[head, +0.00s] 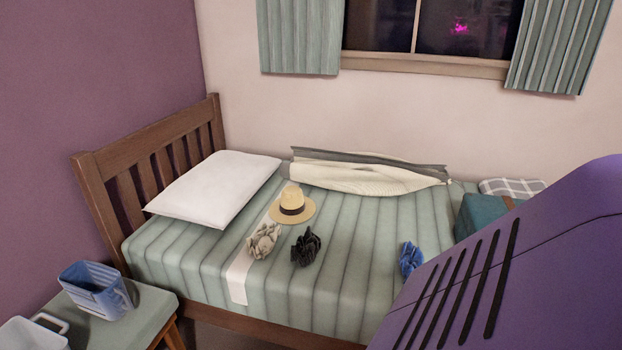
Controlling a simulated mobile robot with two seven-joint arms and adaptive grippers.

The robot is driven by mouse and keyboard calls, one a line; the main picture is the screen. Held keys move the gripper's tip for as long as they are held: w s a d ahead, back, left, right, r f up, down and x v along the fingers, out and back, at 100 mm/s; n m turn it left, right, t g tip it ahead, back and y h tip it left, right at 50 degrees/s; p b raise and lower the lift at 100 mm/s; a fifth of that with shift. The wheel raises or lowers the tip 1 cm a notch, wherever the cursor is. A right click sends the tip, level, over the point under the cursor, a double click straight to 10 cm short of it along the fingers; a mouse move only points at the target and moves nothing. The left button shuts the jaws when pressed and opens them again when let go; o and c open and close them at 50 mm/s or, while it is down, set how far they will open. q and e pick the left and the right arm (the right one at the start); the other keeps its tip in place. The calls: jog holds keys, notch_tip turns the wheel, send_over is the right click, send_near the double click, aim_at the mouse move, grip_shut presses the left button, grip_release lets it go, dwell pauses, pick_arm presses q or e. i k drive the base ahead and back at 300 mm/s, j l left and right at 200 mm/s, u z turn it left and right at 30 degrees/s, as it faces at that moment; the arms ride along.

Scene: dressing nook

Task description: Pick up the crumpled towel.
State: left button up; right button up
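Several crumpled cloths lie on the bed, and I cannot tell for certain which one is the towel. A beige and grey crumpled cloth (265,241) lies on the pale strip across the bedcover. A black crumpled cloth (305,247) lies just to its right. A blue crumpled cloth (411,258) lies farther right, apart from both. All three rest on the green striped bedcover (345,270). Neither of my grippers is in view.
A straw hat (292,204) sits just behind the beige and black cloths. A white pillow (214,188), a rolled blanket (360,177) and a teal case (482,212) are on the bed. A side table (145,318) holds a blue container (95,289). The lower right is blocked close up.

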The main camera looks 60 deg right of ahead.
aim_at(264, 240)
jog(key=i+z, duration=0.1)
jog(key=z, duration=1.4)
